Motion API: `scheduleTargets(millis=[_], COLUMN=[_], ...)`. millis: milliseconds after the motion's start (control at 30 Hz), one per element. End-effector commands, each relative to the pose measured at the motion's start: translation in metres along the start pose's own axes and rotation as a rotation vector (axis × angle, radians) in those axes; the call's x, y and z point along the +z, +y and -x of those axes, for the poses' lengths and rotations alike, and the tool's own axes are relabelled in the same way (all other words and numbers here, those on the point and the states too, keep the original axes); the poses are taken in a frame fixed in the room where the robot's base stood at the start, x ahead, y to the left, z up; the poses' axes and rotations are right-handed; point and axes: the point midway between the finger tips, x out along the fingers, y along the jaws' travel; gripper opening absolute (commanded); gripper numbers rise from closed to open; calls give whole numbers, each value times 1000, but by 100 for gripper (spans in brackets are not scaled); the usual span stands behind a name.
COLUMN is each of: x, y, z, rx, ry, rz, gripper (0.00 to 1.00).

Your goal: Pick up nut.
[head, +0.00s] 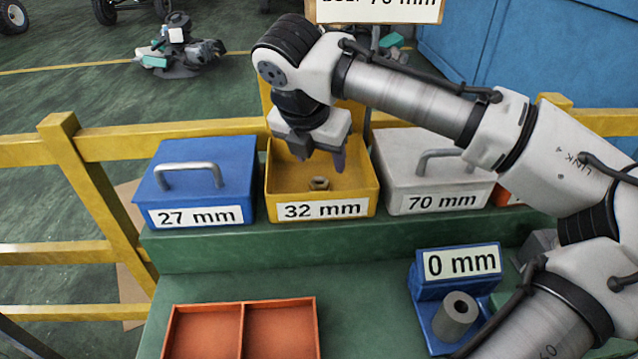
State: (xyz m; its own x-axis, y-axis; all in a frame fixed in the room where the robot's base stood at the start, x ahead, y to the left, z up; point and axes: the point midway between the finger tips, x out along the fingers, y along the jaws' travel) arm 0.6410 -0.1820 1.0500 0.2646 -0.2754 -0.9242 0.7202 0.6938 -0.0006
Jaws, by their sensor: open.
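A small brownish-grey nut (319,184) lies in the open yellow bin (272,194) labelled 32 mm, near the bin's front wall. It is the only nut I can make out there. My gripper (321,163) points down over the yellow bin, with its fingers apart and empty, above and slightly behind the nut in the picture. I cannot tell the exact height of the fingertips over the nut.
A closed blue box (197,189) labelled 27 mm stands left of the bin, and a closed white box (434,181) labelled 70 mm stands right. In front are an empty two-part orange tray (242,330) and a blue 0 mm stand (430,290) with a grey cylinder (455,317).

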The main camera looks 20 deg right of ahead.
Motion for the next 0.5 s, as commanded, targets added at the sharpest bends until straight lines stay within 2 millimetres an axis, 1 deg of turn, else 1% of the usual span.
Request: scheduleTargets(millis=[167, 367, 400, 500], x=[-1, -11, -10, -10], y=[0, 5, 5, 5], z=[-11, -37, -43, -54], rx=[-2, -4, -3, -2], ry=[-1, 0, 0, -1], rz=[1, 2, 0, 0], gripper=[55, 55, 55, 55])
